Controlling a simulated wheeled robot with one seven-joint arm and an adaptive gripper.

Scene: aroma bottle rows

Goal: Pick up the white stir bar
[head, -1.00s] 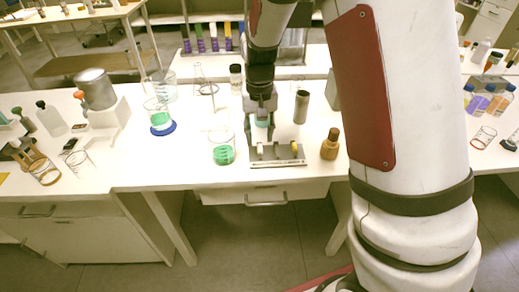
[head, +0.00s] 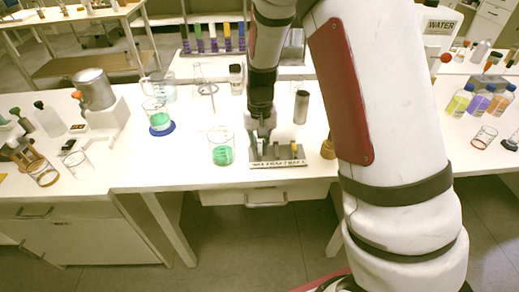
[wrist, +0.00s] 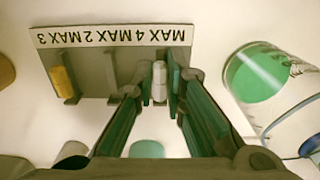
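The white stir bar (wrist: 159,82) stands in a slot of the grey labelled rack (wrist: 110,38), seen in the wrist view. My gripper (wrist: 155,88) is open, with its fingertips on either side of the bar. The right finger looks close to the bar and a gap shows at the left finger; contact cannot be told. A yellow stir bar (wrist: 63,82) sits in the slot at the rack's other end. In the head view my gripper (head: 263,137) is low over the left part of the rack (head: 278,163), and hides the white bar.
A beaker of green liquid (head: 222,153) stands close to the left of the rack. A brown bottle (head: 327,149) is at the right, partly behind my arm. A metal cylinder (head: 301,108) stands behind the rack.

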